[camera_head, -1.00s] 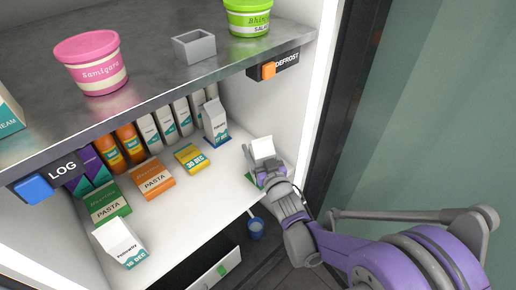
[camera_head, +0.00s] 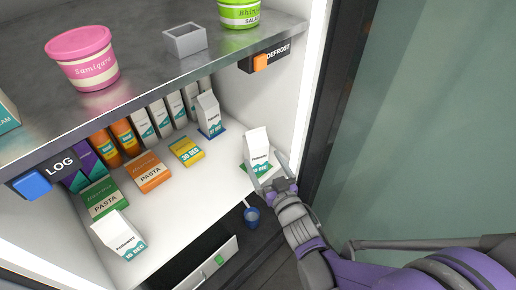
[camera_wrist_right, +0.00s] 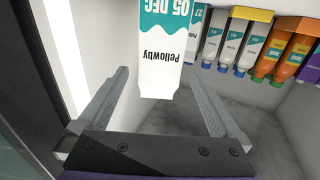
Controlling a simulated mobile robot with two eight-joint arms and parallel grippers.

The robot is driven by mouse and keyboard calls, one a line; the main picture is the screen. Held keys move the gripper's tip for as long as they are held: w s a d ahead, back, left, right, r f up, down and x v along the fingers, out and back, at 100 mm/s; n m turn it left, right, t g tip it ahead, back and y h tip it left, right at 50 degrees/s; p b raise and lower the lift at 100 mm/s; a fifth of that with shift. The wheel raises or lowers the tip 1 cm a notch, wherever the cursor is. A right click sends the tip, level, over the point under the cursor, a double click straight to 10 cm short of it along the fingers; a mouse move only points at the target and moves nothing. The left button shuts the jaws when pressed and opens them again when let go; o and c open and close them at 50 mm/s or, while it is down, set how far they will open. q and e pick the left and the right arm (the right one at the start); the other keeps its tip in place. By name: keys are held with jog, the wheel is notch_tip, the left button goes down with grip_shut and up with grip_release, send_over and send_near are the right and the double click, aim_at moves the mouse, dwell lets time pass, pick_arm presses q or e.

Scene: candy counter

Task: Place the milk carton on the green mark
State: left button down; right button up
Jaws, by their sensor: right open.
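A white and teal milk carton (camera_head: 256,143) stands upright on the right part of the white shelf, over a green mark (camera_head: 270,172) that shows partly beside its base. My right gripper (camera_head: 267,177) is open at the front of this carton. In the right wrist view, the carton (camera_wrist_right: 165,58) reads "Pellowby" and "05 DEC", upside down. The open fingers (camera_wrist_right: 158,85) lie to either side of it, with gaps on both sides. My left gripper is out of view.
Another carton (camera_head: 208,114) stands on a blue mark behind; one more (camera_head: 118,235) is at the front left. The upper shelf (camera_head: 135,80) overhangs, and a white side wall (camera_head: 262,105) bounds the right.

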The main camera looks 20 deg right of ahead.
jog(key=shift+s, duration=0.9)
jog(key=s+a+f+g, duration=0.2)
jog(key=s+f+g, duration=0.2)
jog(key=s, duration=0.5)
jog(key=s+a+f+g+y, duration=0.1)
jog(key=s+a+f+g, duration=0.2)
jog(key=s+g, duration=0.6)
notch_tip(320, 180, down, 2)
jog(key=shift+a+f+n, duration=0.1)
jog(key=shift+a+n, duration=0.05)
jog(key=shift+n, duration=0.15)
